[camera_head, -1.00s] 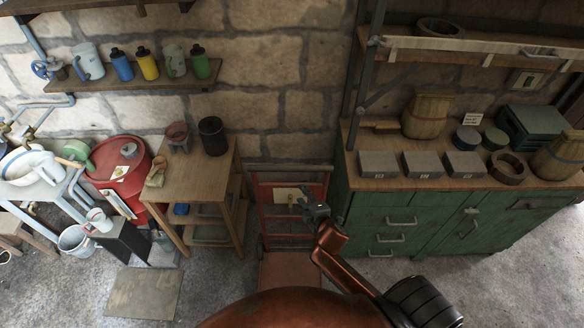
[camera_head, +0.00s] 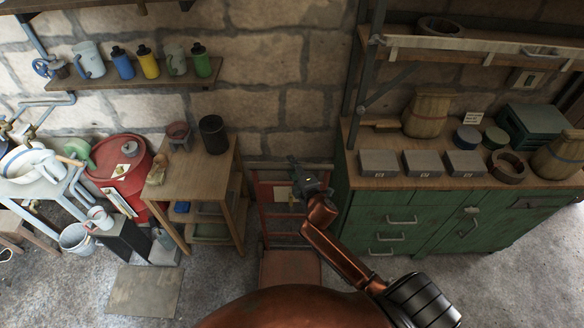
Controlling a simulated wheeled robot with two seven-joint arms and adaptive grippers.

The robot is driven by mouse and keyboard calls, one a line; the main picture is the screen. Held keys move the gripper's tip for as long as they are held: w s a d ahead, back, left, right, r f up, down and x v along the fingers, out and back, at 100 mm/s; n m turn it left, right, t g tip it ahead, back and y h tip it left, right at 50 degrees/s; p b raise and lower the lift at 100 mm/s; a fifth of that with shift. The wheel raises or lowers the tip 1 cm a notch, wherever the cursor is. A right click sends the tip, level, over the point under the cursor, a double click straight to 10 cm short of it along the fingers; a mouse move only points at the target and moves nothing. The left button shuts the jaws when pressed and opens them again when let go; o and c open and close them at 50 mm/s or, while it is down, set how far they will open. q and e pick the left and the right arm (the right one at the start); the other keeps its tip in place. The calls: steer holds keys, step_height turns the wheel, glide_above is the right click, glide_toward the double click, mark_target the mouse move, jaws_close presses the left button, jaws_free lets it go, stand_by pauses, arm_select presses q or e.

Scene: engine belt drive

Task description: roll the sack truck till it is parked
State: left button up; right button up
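The sack truck (camera_head: 277,212) is a red upright frame with a grey top bar. It stands against the stone wall, between the wooden table and the green cabinet. Its reddish toe plate (camera_head: 290,267) lies flat at floor level, towards me. A pale label sits on its upper part. My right gripper (camera_head: 293,161) is in front of the truck's upper part, with its fingertips overlapping the top bar in the picture. I cannot tell whether they touch it or how far apart they are. My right arm hides part of the frame's right side. My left gripper is not in view.
A wooden table (camera_head: 190,178) with a black cup stands close left of the truck. The green cabinet (camera_head: 400,215) stands close right, with grey boxes on top. A flat grey mat (camera_head: 145,291) lies on the floor at left. Bare floor shows in front of the table.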

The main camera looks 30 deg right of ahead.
steer(key=shift+c, duration=0.7)
jaws_close()
